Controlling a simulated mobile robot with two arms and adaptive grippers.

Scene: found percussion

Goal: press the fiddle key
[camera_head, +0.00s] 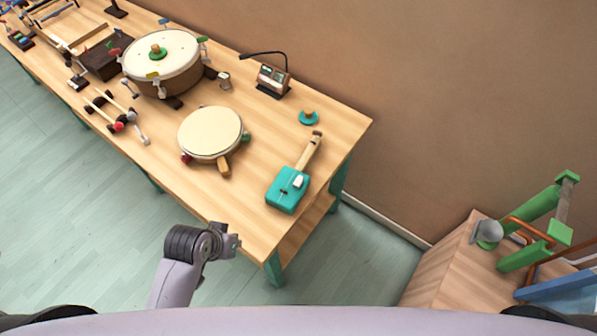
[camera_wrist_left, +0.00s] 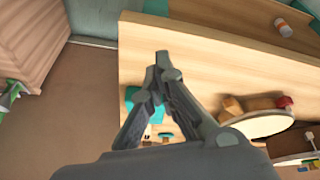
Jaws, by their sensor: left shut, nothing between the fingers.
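The fiddle (camera_head: 287,190) is a teal box with a pale wooden neck, lying near the right end of the wooden table in the head view. Its key looks to be the white piece (camera_head: 299,181) on top of the box. My left gripper (camera_head: 236,244) is off the table's front edge, left of and nearer than the fiddle, apart from it. In the left wrist view, its fingers (camera_wrist_left: 163,62) are shut and empty, and they cover part of the teal fiddle (camera_wrist_left: 157,112). My right gripper is not in view.
A round cream drum (camera_head: 210,133) with small coloured blocks on its rim lies left of the fiddle. A larger drum (camera_head: 162,58), a small device with a bent rod (camera_head: 272,80) and a teal knob (camera_head: 308,118) stand farther back. A wooden cabinet (camera_head: 440,262) stands at right.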

